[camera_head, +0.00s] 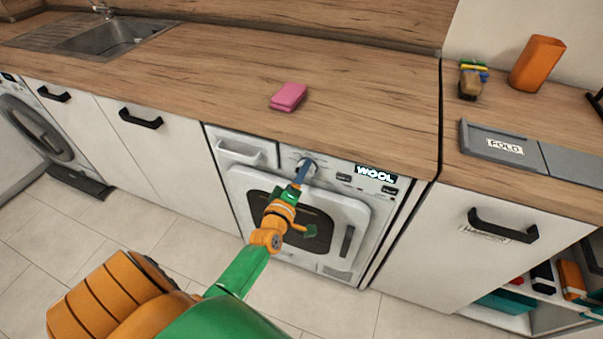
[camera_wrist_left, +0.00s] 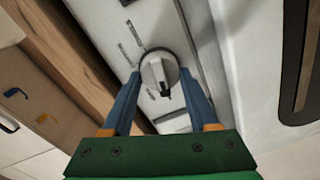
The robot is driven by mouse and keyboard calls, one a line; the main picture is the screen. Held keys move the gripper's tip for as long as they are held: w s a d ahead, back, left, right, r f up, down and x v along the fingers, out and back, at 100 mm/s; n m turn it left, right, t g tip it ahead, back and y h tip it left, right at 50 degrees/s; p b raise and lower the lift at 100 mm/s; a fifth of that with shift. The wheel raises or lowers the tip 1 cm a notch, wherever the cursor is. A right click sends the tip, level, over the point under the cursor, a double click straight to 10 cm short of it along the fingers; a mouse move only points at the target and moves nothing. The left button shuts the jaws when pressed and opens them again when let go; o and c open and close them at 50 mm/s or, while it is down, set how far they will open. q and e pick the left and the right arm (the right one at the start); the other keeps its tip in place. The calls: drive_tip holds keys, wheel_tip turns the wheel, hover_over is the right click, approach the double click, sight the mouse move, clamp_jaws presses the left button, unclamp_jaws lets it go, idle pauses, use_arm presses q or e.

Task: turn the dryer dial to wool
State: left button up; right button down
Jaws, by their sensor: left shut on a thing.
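My left gripper (camera_head: 303,170) reaches the panel and hides most of the dial in the head view. In the left wrist view its blue fingers (camera_wrist_left: 158,92) stand on either side of the dial, shut on it. My right gripper is not in view.
A pink sponge (camera_head: 288,97) lies on the wooden counter (camera_head: 370,90) above the dryer. A sink (camera_head: 105,38) is at the far left.

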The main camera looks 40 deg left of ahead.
use_arm(q)
drive_tip(key=shift+f, duration=0.1)
drive_tip(key=o, duration=1.4)
drive_tip(key=v, duration=0.7)
drive_tip(key=shift+p, duration=0.4)
